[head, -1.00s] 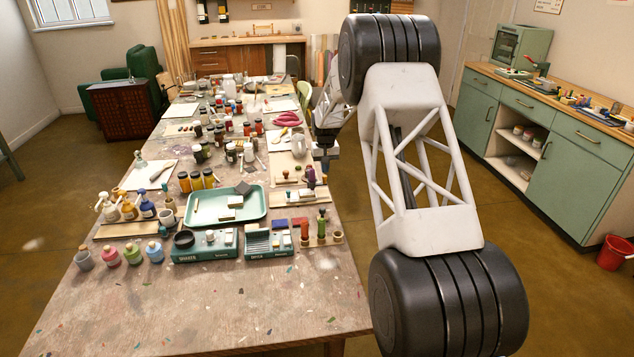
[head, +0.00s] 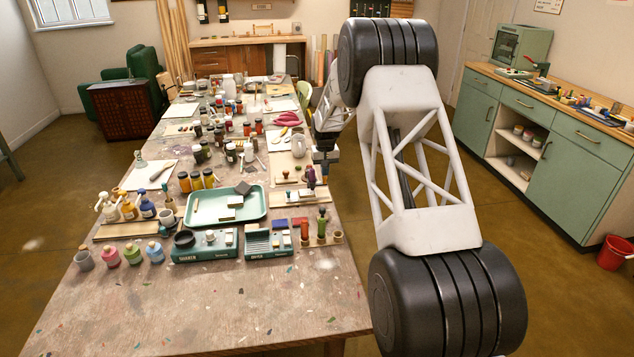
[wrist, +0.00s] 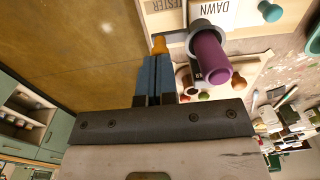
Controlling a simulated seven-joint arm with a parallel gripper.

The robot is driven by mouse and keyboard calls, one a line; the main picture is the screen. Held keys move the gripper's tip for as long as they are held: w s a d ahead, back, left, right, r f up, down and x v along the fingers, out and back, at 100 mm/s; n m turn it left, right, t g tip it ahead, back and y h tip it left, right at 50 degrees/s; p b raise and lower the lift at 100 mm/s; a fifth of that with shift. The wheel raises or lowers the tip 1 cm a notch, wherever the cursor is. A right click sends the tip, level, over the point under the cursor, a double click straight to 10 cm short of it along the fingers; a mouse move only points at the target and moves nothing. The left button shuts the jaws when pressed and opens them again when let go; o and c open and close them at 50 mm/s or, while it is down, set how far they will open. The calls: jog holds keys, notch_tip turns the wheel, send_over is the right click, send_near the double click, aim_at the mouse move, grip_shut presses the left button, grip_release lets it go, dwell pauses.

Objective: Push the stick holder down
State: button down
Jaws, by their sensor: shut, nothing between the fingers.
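My gripper (wrist: 158,55) is shut and empty. Its two blue fingers lie side by side in the wrist view, with orange at their tips. In the wrist view a purple cylinder (wrist: 212,58) stands in a dark grey ring (wrist: 203,30), just right of the fingertips and apart from them. I take this to be the stick holder, but cannot be sure. In the head view my gripper (head: 325,176) points down at the table's right edge, just right of the purple piece (head: 311,178). The lower part of the piece is hard to make out there.
Light boards lettered TESTER and DAWN (wrist: 212,14) lie beside the ring. A wooden rack (head: 285,201) with small stamps, a green tray (head: 262,208) and upright red and green sticks (head: 322,222) are nearby. Floor lies right of the table; its front is clear.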

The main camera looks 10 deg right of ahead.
jog(key=shift+f, duration=0.65)
jog(key=shift+r, duration=0.1)
dwell(0.5)
jog(key=shift+r, duration=3.4)
jog(key=shift+r, duration=0.1)
